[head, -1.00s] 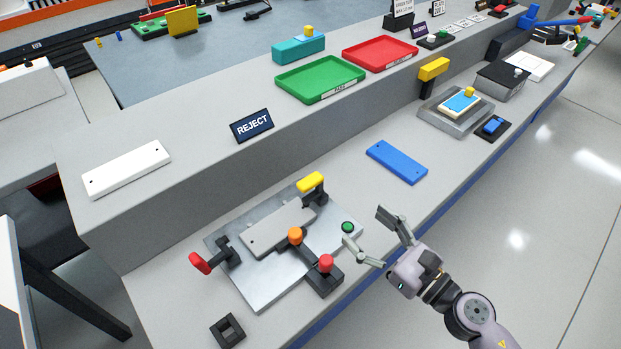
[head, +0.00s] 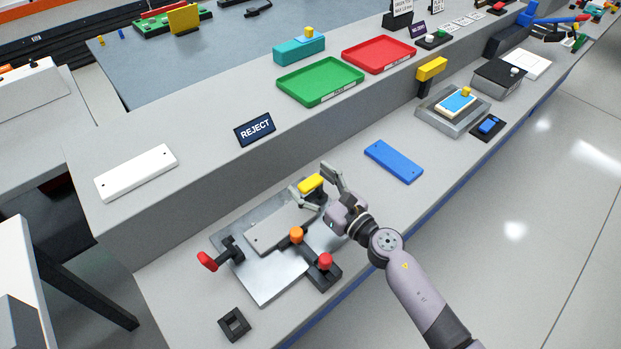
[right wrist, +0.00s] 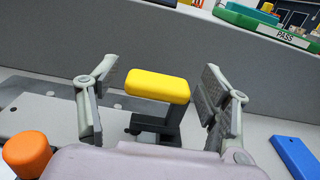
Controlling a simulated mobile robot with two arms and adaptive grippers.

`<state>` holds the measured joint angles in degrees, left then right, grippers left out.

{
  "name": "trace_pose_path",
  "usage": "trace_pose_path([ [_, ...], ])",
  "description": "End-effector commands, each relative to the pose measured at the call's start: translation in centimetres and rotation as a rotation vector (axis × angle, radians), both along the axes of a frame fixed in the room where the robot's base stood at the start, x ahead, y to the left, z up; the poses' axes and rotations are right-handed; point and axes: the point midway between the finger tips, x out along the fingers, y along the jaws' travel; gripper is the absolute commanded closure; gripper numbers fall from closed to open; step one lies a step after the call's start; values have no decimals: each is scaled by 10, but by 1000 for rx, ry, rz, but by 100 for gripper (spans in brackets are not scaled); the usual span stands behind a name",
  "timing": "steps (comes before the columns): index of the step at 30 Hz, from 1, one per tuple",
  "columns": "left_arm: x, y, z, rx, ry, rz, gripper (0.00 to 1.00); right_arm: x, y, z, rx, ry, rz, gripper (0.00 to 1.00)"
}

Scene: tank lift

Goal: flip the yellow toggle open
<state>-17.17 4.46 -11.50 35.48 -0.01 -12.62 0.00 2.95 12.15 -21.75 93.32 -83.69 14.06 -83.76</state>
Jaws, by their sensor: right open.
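The yellow toggle (head: 311,183) stands at the back right of the metal fixture plate (head: 273,282). In the right wrist view, its yellow handle (right wrist: 158,85) sits on a black bracket. My right gripper (head: 310,185) is open, with one finger on each side of the yellow handle. In the right wrist view the fingers (right wrist: 155,95) stand clear of the handle at both ends. A grey workpiece plate (head: 270,232) lies on the fixture. My left gripper does not show.
A red-handled clamp (head: 208,261), an orange knob (head: 296,235) and a red knob (head: 324,261) stand around the fixture. A blue plate (head: 394,161) lies to the right on the bench. The raised ledge (head: 220,162) with the REJECT sign (head: 254,129) rises behind.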

Motion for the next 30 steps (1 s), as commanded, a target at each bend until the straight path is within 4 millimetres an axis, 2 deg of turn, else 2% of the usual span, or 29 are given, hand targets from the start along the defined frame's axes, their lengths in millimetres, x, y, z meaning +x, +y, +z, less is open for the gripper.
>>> trace_pose_path([
  [11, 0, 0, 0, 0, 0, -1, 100, 4, 3, 0, 0, 0, 1, 30],
  [30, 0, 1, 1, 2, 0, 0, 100, 4, 3, 0, 0, 0, 1, 72],
])
